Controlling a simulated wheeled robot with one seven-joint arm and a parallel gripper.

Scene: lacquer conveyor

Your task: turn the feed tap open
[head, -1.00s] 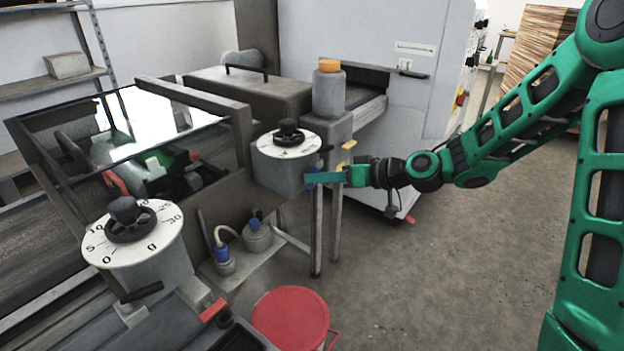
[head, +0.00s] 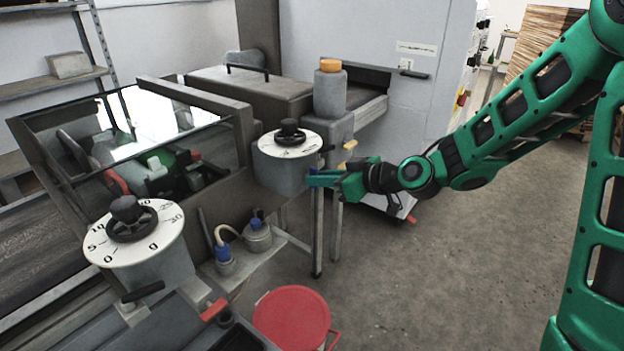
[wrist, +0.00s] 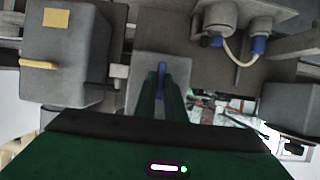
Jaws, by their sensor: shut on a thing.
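A blue tap handle (wrist: 161,70) shows between the green fingers of my gripper (wrist: 160,92) in the wrist view. It sits against a grey block. In the head view, my gripper (head: 316,178) reaches in from the right to the lower right side of the grey box under the far dial (head: 288,143). Its fingers are shut on the blue handle, and only a little blue (head: 311,172) shows there. The fingers hide most of the handle, so I cannot tell how far it is turned.
A yellow lever (head: 349,145) sticks out beside the grey post, close above my gripper. A near dial (head: 134,232), a red lever (head: 214,310) and a red-lidded bucket (head: 292,318) stand at the left and front. Blue-capped grey containers (head: 257,238) sit on a low shelf. Open floor lies right.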

